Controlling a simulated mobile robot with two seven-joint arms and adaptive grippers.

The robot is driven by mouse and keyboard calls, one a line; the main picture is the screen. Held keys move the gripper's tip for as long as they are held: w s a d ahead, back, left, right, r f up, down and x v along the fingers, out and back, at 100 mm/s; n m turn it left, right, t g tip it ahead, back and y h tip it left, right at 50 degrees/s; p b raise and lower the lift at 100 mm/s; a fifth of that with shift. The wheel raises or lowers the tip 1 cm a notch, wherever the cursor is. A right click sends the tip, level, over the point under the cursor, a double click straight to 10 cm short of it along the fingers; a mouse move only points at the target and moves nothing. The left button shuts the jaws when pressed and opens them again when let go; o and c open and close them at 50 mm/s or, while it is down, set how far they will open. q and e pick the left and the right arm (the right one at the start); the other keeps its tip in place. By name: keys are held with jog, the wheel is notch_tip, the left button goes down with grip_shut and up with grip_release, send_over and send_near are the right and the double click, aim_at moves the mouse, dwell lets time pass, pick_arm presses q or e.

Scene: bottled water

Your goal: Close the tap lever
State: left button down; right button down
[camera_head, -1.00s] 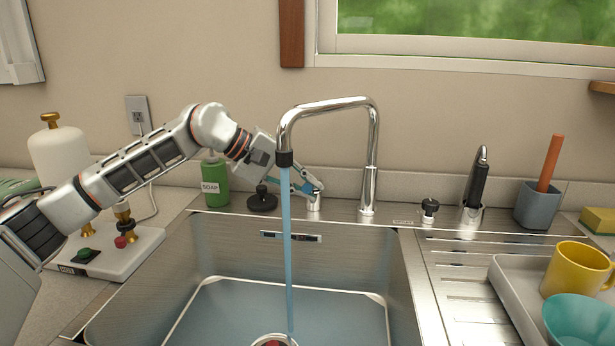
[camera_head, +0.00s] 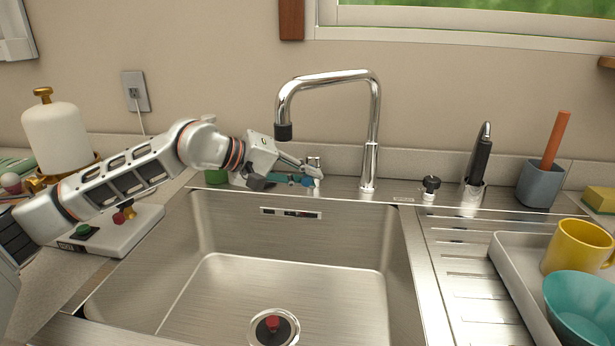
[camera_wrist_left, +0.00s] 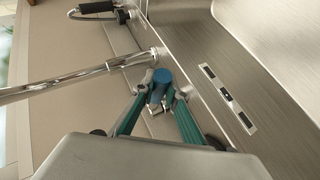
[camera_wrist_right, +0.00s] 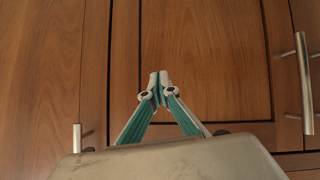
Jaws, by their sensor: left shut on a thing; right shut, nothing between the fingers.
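The chrome tap (camera_head: 371,130) stands behind the sink, and no water comes from its spout. My left gripper (camera_head: 312,178) is low at the tap's left, shut on the tap lever. The lever's blue end (camera_wrist_left: 162,76) shows between the fingertips (camera_wrist_left: 160,92) in the left wrist view; the fingers hide much of the lever. My right gripper (camera_wrist_right: 159,84) shows only in its own wrist view. It is shut and empty in front of wooden cabinet doors (camera_wrist_right: 205,60).
The steel sink (camera_head: 270,240) is empty, with a red-centred drain (camera_head: 273,325). A green soap bottle (camera_head: 215,177) is partly behind my left arm. A grey holder (camera_head: 540,185), yellow mug (camera_head: 577,248) and teal bowl (camera_head: 580,308) are at right.

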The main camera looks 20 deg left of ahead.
pick_arm(q)
jog(key=c, duration=2)
grip_release()
jog(key=shift+a, duration=0.1)
jog(key=v, duration=1.1)
jog(key=shift+s+a+r, duration=0.15)
jog(key=shift+s+a, duration=0.05)
jog(key=shift+s, duration=0.15)
